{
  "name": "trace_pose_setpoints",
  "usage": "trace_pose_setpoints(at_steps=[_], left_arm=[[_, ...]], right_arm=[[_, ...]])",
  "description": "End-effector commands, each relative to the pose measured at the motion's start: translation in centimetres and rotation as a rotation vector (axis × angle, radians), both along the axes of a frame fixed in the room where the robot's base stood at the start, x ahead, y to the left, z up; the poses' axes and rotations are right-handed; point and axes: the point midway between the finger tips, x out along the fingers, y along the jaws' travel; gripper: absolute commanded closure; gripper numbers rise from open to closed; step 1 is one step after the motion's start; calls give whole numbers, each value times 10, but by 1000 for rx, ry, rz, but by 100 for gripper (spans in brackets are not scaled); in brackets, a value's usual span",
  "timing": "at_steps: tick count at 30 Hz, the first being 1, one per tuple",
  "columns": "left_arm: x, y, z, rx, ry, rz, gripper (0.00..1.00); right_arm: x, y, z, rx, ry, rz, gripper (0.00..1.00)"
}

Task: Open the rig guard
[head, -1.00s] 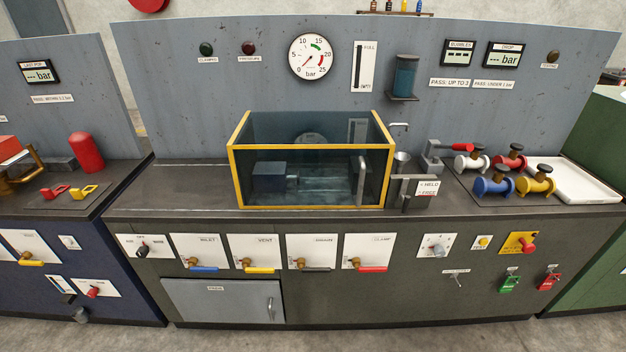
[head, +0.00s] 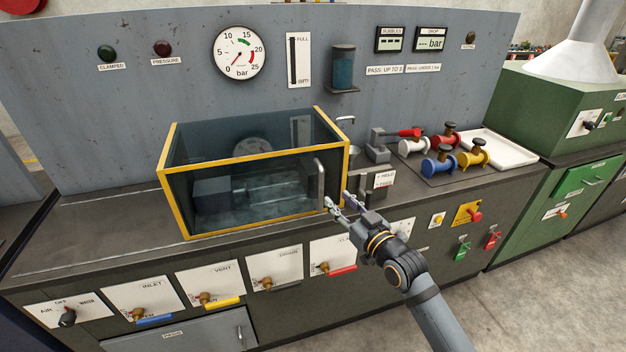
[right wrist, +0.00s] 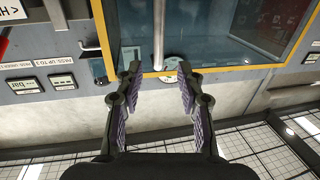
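The rig guard (head: 250,157) is a clear box with yellow edges on the bench, and it is closed. Its grey vertical handle (head: 320,183) is at the right end of the front face. My right gripper (head: 340,200) is open and empty, with its fingertips just in front of the handle's lower part. In the right wrist view the handle (right wrist: 158,42) lies ahead, in line with the gap between the open fingers (right wrist: 158,70); I see no grip on it. Dim rig parts show through the panes. My left gripper is not in view.
A small post with a label (head: 382,180) stands right of the guard, close to my gripper. Valve panels (head: 275,267) line the bench front below. The bench top left of the guard is clear.

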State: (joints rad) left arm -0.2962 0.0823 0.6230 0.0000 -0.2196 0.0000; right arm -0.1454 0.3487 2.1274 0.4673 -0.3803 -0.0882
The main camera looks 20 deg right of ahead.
Motion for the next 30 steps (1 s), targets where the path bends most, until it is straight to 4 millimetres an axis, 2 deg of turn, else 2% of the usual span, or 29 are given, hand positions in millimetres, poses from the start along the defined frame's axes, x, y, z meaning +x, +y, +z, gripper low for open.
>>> trace_pose_setpoints(at_steps=[4, 7, 15, 19, 24, 30], left_arm=[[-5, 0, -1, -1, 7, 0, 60], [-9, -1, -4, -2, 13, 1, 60], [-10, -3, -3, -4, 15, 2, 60], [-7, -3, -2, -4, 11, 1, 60], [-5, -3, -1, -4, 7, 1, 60], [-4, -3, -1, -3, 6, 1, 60]], right_arm=[[2, 1, 2, 1, -4, 0, 62], [14, 3, 1, 5, -5, -3, 62], [69, 16, 2, 6, -3, -1, 62], [89, 21, 2, 2, -3, -1, 62], [101, 24, 1, 1, -2, 0, 62], [102, 24, 0, 0, -1, 0, 62]])
